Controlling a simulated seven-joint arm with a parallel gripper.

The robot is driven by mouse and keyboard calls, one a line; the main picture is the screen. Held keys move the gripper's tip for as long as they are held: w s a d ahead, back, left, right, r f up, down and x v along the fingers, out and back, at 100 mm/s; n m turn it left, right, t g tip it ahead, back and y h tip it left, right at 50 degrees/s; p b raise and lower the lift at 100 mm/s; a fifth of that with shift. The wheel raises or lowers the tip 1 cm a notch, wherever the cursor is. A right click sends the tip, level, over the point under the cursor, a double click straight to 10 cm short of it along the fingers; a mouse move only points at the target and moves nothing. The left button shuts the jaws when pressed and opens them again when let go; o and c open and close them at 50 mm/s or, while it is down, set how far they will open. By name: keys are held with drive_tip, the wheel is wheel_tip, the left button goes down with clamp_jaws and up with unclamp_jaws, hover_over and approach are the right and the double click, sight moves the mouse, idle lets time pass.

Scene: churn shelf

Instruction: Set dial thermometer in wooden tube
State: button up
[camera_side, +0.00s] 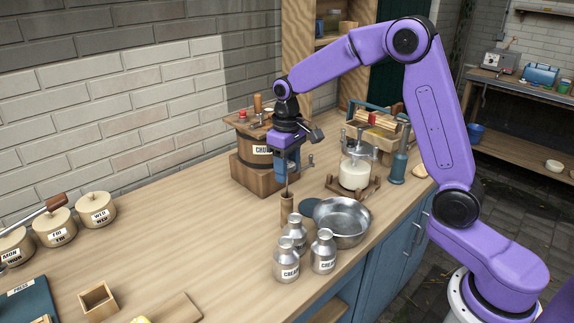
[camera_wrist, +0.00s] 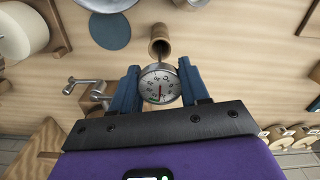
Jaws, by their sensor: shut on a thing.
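The dial thermometer (camera_wrist: 160,86) has a round white face with a metal rim. My gripper (camera_side: 288,168) is shut on it, and in the wrist view the blue fingers (camera_wrist: 159,90) sit on either side of the dial. Its thin stem points down toward the wooden tube (camera_side: 287,206), which stands upright on the bench just below my gripper. The tube's open mouth also shows in the wrist view (camera_wrist: 160,33), just beyond the dial. The stem's end meets the mouth in the picture; I cannot tell how far inside it is.
Several metal cream cans (camera_side: 287,264) and a steel bowl (camera_side: 343,222) stand close to the tube on the right.

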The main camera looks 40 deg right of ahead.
sight(287, 191)
drive_tip(key=shift+f, duration=3.9)
idle(0.8)
drive_tip(key=o, duration=0.9)
drive_tip(key=c, duration=0.3)
drive_tip(key=shift+r, duration=0.15)
drive_tip(key=shift+c, duration=0.2)
drive_tip(key=shift+r, duration=2.4)
